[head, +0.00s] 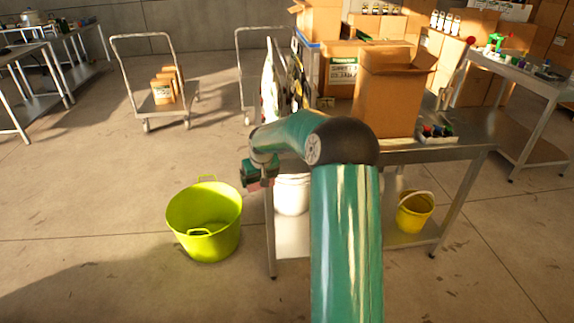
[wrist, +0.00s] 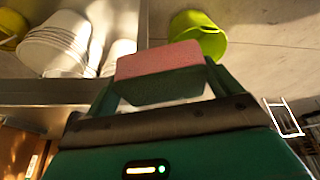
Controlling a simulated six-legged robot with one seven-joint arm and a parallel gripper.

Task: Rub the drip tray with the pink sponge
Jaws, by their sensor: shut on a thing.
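The pink sponge (wrist: 160,60) has a pink layer and a dark green layer. In the wrist view it sits between the two green fingers of my gripper (wrist: 160,84), which is shut on it. In the head view my gripper (head: 252,174) is in the air at the left edge of the steel table, above and right of the green tub. A small bit of the sponge (head: 253,187) shows below it there. I cannot make out a drip tray in either view; my arm hides part of the table.
The steel table (head: 455,150) carries an open carton (head: 388,95) and other boxes. White buckets (head: 291,195) and a yellow bucket (head: 414,212) stand on its lower shelf. A green tub (head: 204,222) stands on the floor. A trolley (head: 158,100) is behind.

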